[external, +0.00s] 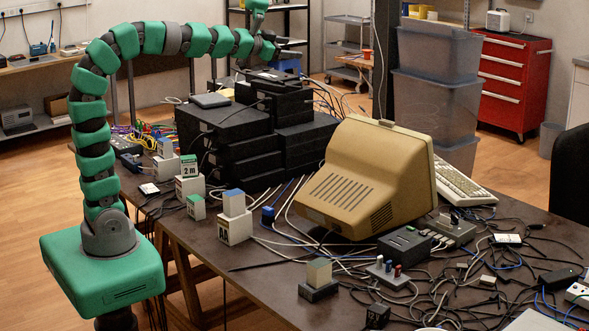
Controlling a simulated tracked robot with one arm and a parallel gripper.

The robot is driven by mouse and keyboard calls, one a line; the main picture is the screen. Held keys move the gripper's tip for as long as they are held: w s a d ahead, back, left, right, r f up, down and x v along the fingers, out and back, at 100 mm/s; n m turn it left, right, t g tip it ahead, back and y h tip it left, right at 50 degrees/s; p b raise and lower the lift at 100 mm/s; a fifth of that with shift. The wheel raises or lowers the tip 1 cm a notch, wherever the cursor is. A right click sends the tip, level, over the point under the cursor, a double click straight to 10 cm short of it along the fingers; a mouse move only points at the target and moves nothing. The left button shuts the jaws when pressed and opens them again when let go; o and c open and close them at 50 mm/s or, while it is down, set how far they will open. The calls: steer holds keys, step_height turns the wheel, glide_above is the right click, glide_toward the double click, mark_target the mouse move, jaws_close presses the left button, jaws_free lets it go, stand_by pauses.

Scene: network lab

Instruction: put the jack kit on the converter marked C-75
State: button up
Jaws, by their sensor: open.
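My arm arches from the left over the table, and its far end, with my gripper, is above the back of the black equipment stack (235,135). The fingers are small and dark there and hard to make out; my gripper is open. I see nothing held. Several small blocks and boxes stand on the table, among them a white box with a green block marked "2 m" (188,168) and a white box with a blue-topped block (234,215). I cannot read C-75 on anything, and I cannot tell which item is the jack kit.
A beige monitor (370,180) fills the middle of the table. A keyboard (462,186) lies behind it. Loose cables (455,285) cover much of the right side. A dark box (404,245) stands before the monitor. A bare strip of tabletop (215,262) runs along the front left.

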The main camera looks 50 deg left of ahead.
steer(key=s+a+r+n, duration=0.2)
steer(key=s+a+r, duration=0.1)
steer(key=s+r, duration=0.4)
steer(key=s+a+r+n+y, duration=0.1)
steer(key=s+a+r+n, duration=0.2)
steer(key=s+r, duration=0.4)
steer(key=shift+s+a+r, duration=0.15)
steer(key=shift+s+a, duration=0.4)
steer(key=shift+s, duration=0.05)
